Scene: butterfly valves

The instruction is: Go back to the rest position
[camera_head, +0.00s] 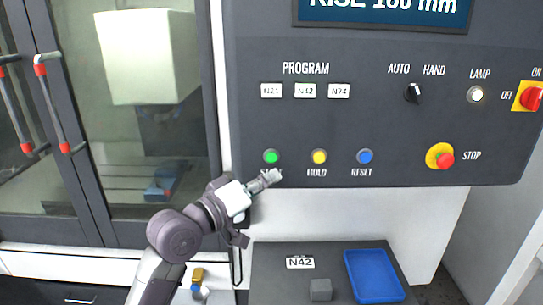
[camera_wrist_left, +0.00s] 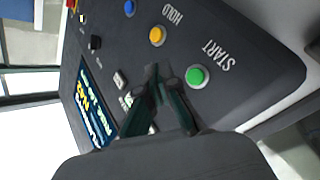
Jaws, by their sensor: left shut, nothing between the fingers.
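My left gripper (camera_head: 272,177) is shut and empty, just below the green START button (camera_head: 271,156) on the dark control panel (camera_head: 390,110). In the left wrist view the shut fingers (camera_wrist_left: 158,75) are in front of the panel, beside the green button (camera_wrist_left: 197,76) and the yellow HOLD button (camera_wrist_left: 157,36). I cannot tell whether the fingertips touch the panel. In the head view the gripper hides the START label. My right gripper is not in view.
The panel also bears a blue RESET button (camera_head: 365,156), a red STOP button (camera_head: 445,160), a selector (camera_head: 413,93) and a lamp (camera_head: 475,94). Below are a blue tray (camera_head: 375,277) and a grey block (camera_head: 320,290). Glass doors with red-ended handles (camera_head: 52,105) stand at left.

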